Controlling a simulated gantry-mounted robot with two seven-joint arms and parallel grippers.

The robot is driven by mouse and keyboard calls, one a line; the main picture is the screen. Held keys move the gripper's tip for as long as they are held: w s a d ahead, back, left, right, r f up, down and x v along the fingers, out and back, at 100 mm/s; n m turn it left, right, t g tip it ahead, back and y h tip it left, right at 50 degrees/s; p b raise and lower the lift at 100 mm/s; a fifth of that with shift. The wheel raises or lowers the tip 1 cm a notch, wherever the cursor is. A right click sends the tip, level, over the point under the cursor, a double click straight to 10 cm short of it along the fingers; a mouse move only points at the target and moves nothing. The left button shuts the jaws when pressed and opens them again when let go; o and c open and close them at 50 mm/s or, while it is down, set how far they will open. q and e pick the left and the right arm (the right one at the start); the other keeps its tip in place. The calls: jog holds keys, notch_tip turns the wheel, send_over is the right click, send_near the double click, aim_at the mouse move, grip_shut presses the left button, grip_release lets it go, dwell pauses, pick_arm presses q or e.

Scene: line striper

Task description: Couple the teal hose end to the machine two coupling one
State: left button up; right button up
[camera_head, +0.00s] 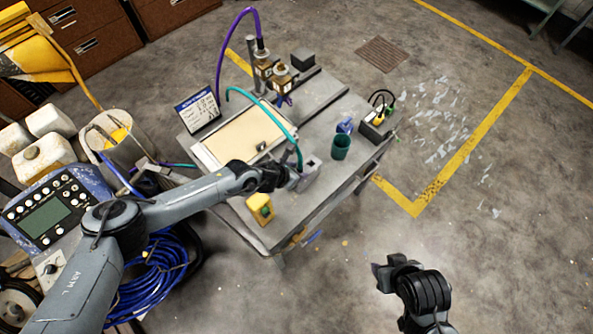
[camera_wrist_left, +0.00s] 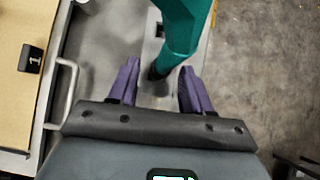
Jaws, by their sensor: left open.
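The teal hose (camera_head: 270,108) arcs over the beige-topped tray on the table and comes down at my left gripper (camera_head: 294,176). In the left wrist view the teal hose end (camera_wrist_left: 180,38) stands between the purple fingertips of that gripper (camera_wrist_left: 158,68), its dark tip pointing down. The fingers are open, with a gap visible on the right side. A grey block (camera_head: 309,173) lies just beyond the gripper. Two brass-coloured fittings (camera_head: 281,76) stand on posts at the table's back; I cannot tell which is machine two coupling one. My right gripper (camera_head: 384,276) is over bare floor, its fingers unclear.
A purple hose (camera_head: 220,57) runs to one back fitting. The floor at right is open.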

aim_at(299, 164)
pick_arm(q)
grip_shut()
jog(key=shift+r, duration=0.25)
jog(key=shift+r+p, duration=0.5)
jog(key=shift+r, duration=0.05)
dwell(0.3)
jog(key=shift+r+p, duration=0.65)
jog(key=shift+r, duration=0.35)
jog(key=shift+r+p, duration=0.5)
jog(key=shift+r, duration=0.35)
